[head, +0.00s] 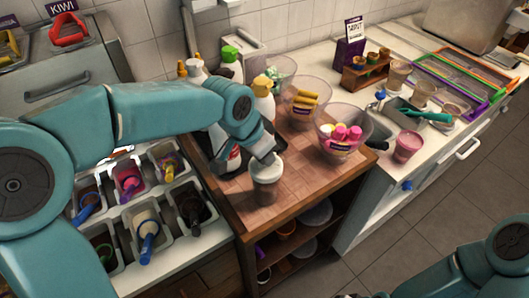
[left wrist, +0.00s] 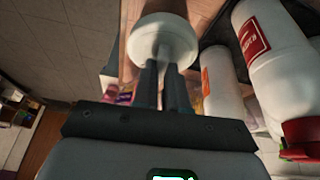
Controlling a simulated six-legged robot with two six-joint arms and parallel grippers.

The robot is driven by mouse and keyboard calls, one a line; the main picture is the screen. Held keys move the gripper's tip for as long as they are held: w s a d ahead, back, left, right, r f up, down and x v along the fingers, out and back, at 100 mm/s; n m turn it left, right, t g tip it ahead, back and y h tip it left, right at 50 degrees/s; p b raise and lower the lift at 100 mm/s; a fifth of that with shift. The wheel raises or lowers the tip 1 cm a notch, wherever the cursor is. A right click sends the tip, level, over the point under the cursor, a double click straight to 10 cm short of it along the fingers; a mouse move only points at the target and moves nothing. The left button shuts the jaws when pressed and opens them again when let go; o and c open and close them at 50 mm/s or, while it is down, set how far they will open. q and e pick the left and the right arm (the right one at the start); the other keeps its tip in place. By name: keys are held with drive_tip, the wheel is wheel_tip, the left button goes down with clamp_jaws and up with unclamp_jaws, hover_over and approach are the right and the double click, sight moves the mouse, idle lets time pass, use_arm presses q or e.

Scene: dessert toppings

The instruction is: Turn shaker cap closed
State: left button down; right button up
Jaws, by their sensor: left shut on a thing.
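The shaker (head: 266,190) stands upright on the wooden cart top near its front edge, with a translucent greyish body and a white cap (head: 267,172). My left gripper (head: 264,157) comes down on it from above and is shut on the cap. In the left wrist view the two dark fingers of my left gripper (left wrist: 163,85) meet the round white cap (left wrist: 163,32). The fingertips hide part of the cap, so I cannot tell how tightly it sits on the shaker. My right gripper is out of view; only part of my right arm shows at the lower right.
Bottles (head: 230,65) stand close behind and left of the shaker; white bottles (left wrist: 265,55) show in the left wrist view. Clear bowls of toppings (head: 340,130) stand to the right. Topping bins (head: 145,222) lie left. The cart top (head: 315,180) is bare right of the shaker.

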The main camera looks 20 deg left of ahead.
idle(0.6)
use_arm(q)
drive_tip(key=c, duration=1.2)
unclamp_jaws()
drive_tip(key=shift+o, duration=0.2)
drive_tip(key=v, duration=1.6)
drive_tip(key=shift+r, duration=0.2)
